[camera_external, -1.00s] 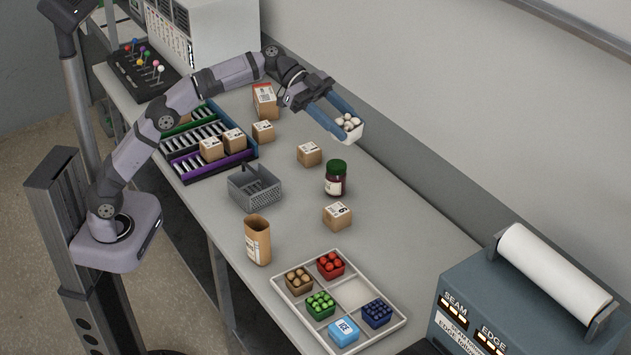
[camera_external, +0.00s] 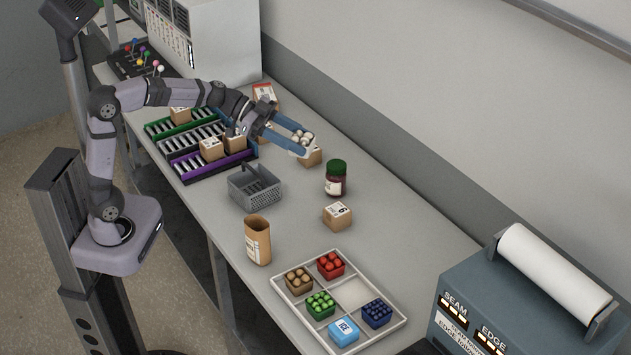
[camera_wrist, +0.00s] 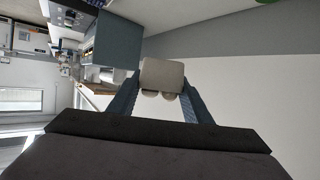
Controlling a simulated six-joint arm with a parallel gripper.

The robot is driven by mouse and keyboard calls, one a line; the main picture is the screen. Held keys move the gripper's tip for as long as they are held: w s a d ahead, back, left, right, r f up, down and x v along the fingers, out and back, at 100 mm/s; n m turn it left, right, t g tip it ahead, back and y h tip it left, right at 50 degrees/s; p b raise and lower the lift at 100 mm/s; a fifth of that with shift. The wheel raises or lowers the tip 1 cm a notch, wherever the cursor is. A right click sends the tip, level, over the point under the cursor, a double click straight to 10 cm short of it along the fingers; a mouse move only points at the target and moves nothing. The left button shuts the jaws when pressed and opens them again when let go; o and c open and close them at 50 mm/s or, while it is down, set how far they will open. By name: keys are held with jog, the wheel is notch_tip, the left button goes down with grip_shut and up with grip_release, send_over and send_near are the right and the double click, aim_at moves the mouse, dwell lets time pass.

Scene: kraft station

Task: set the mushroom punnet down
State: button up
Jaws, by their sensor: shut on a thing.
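The mushroom punnet (camera_external: 299,148) is a small white tub with several pale mushrooms on top. My gripper (camera_external: 297,140) is shut on it, with a blue finger on either side, and holds it above the table near a small cardboard box. In the wrist view the punnet (camera_wrist: 162,74) sits between the fingertips of my gripper (camera_wrist: 160,88). The white divided tray (camera_external: 398,322) lies at the near right of the table. It holds brown, red, green and dark blue punnets and a light blue ICE box. One compartment (camera_external: 354,293) at its right is empty.
A cardboard box (camera_external: 314,157) is right behind the punnet. A dark jar with a green lid (camera_external: 336,178), a grey basket (camera_external: 254,188), a brown paper bag (camera_external: 257,240) and another box (camera_external: 337,216) stand between it and the tray. Coloured roller racks (camera_external: 190,168) are at left.

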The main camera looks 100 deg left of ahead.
jog(key=s+f+y, duration=0.1)
jog(key=s+f, duration=0.2)
jog(key=f, duration=0.4)
jog(key=s+f+n, duration=0.1)
jog(key=s+f, duration=0.2)
jog(key=f, duration=0.5)
jog(key=shift+n+y, duration=0.3)
jog(key=shift+y, duration=0.1)
jog(key=shift+f+b, duration=1)
jog(key=shift+f, duration=3.95)
jog(key=shift+f+b, duration=0.45)
jog(key=shift+f, duration=0.15)
jog(key=o, duration=1.1)
jog(key=shift+c, duration=0.2)
jog(key=shift+s, duration=0.1)
